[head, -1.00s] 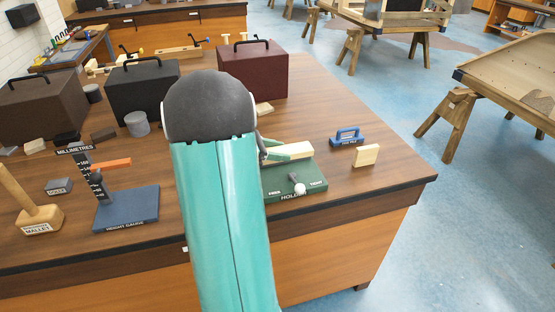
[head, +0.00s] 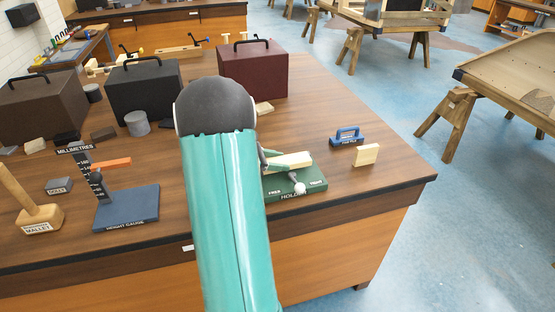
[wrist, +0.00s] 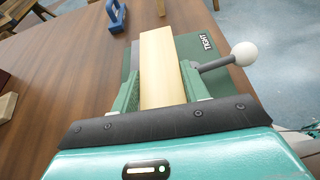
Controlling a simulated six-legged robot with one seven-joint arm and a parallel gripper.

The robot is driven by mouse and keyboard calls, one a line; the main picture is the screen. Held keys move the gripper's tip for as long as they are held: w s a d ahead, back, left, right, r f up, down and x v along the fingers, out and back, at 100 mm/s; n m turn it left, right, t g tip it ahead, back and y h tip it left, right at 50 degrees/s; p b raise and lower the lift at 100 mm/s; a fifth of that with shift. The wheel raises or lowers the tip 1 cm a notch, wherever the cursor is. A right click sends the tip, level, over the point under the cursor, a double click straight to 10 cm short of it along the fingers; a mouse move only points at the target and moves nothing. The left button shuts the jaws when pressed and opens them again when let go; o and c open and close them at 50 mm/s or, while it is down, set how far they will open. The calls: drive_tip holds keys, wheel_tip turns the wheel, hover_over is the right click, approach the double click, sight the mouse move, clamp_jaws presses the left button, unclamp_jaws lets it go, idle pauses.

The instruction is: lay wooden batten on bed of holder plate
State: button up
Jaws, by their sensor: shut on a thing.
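The wooden batten (head: 290,161) is a pale bar over the green holder plate (head: 310,183) near the table's front right corner. In the wrist view the batten (wrist: 162,65) runs lengthwise away from me between the green fingers of my gripper (wrist: 160,85), which is shut on it. The plate (wrist: 194,48) shows below and to the right of the batten. I cannot tell whether the batten touches the bed. The plate's lever with a white knob (wrist: 243,54) stands to the right, by the word TIGHT. In the head view my arm hides most of the gripper.
A blue height gauge (head: 125,208) and a mallet (head: 38,217) are on the left. A dark red case (head: 253,70) stands behind.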

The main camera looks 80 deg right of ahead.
drive_tip(key=shift+f, duration=0.15)
drive_tip(key=o, duration=1.1)
drive_tip(key=shift+r, duration=0.25)
drive_tip(key=v, duration=1.2)
drive_tip(key=shift+r, duration=0.4)
drive_tip(key=shift+w, duration=0.1)
